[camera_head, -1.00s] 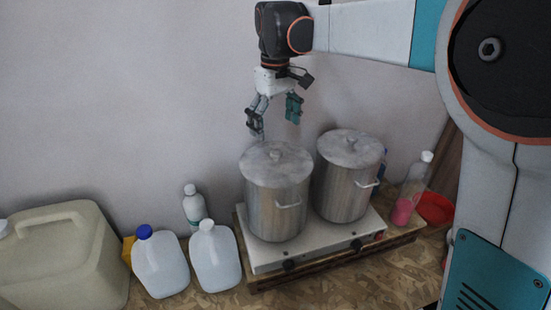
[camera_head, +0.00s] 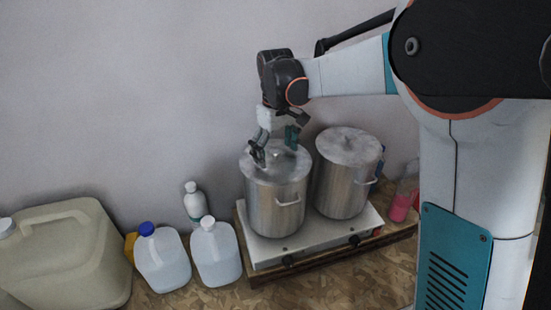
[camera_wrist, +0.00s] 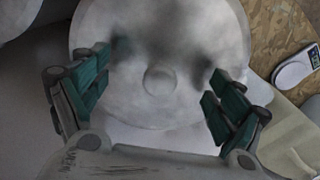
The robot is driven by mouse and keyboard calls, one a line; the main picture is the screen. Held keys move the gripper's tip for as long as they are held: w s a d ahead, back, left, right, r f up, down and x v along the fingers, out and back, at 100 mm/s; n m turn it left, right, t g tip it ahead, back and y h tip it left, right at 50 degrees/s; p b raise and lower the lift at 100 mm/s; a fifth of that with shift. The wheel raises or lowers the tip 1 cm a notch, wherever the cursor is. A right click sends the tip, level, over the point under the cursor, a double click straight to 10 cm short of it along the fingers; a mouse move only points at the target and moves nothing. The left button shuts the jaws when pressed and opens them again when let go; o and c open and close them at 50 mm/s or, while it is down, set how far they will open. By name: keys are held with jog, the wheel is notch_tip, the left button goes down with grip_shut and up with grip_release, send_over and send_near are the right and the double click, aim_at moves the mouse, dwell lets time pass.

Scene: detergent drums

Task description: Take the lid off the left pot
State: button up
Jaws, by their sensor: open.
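The left pot (camera_head: 275,210) is steel with a side handle and stands on a white two-burner stove (camera_head: 262,250). Its round grey lid (camera_head: 262,174) lies on top, with a small knob (camera_head: 276,155) in the middle. My gripper (camera_head: 274,149) points down just above this lid, its fingers apart on either side of the knob, holding nothing. In the wrist view the knob (camera_wrist: 160,80) shows between the open fingers, slightly beyond the palm. Whether the fingertips touch the lid cannot be told.
The right pot (camera_head: 343,185), also lidded, stands close beside on the stove. White jugs (camera_head: 215,255), a white bottle (camera_head: 194,203) and a big beige canister (camera_head: 65,260) stand to the left. A pink-filled bottle (camera_head: 400,205) is at right. The wall is close behind.

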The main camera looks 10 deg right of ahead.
aim_at(276, 150)
grip_shut()
dwell(0.3)
jog(key=shift+r, duration=0.1)
jog(key=shift+r, duration=0.6)
notch_tip(276, 150, up, 19)
jog(key=b, duration=0.2)
jog(key=shift+f, duration=0.15)
